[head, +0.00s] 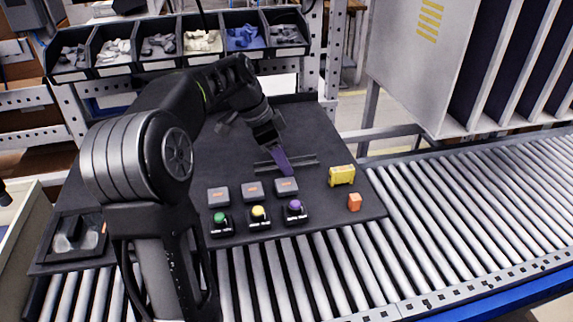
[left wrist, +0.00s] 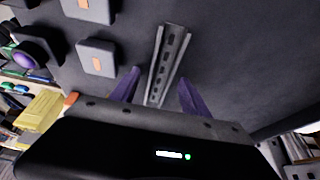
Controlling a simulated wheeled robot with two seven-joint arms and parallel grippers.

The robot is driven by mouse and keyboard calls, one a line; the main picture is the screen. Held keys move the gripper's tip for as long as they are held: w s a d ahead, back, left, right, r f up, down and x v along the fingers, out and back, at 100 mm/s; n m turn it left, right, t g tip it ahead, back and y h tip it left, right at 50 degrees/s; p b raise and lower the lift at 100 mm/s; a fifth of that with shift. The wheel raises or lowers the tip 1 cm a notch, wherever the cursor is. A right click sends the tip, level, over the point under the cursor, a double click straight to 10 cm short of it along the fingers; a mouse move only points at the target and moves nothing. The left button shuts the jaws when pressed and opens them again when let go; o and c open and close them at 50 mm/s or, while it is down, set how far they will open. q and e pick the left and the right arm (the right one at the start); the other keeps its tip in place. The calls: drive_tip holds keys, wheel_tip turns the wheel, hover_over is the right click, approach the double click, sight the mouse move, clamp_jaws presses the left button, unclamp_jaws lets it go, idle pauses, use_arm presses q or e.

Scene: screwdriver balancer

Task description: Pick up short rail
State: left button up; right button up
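The short rail (head: 306,161) is a grey slotted metal strip lying on the dark board, behind the row of grey blocks. In the left wrist view the rail (left wrist: 168,62) runs between the two purple fingers. My left gripper (head: 283,166) reaches down at the rail, and in the head view its fingers hide the rail's middle. In the left wrist view my left gripper (left wrist: 160,90) is open, with a gap on each side of the rail. My right gripper is in neither view.
Grey blocks (head: 252,189) and coloured buttons (head: 259,215) stand in front of the rail. A yellow block (head: 341,175) and an orange block (head: 354,202) are to the right. Parts bins (head: 203,44) line the back. A roller conveyor (head: 450,210) runs right.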

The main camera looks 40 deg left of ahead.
use_arm(q)
clamp_jaws()
idle(0.3)
idle(0.4)
drive_tip(key=shift+r, duration=0.6)
wheel_tip(320, 180, up, 6)
drive_tip(key=shift+r+b, duration=0.1)
drive_tip(key=shift+b, duration=0.3)
wheel_tip(320, 180, up, 3)
drive_tip(key=shift+f+p, duration=0.2)
drive_tip(key=shift+p, duration=1)
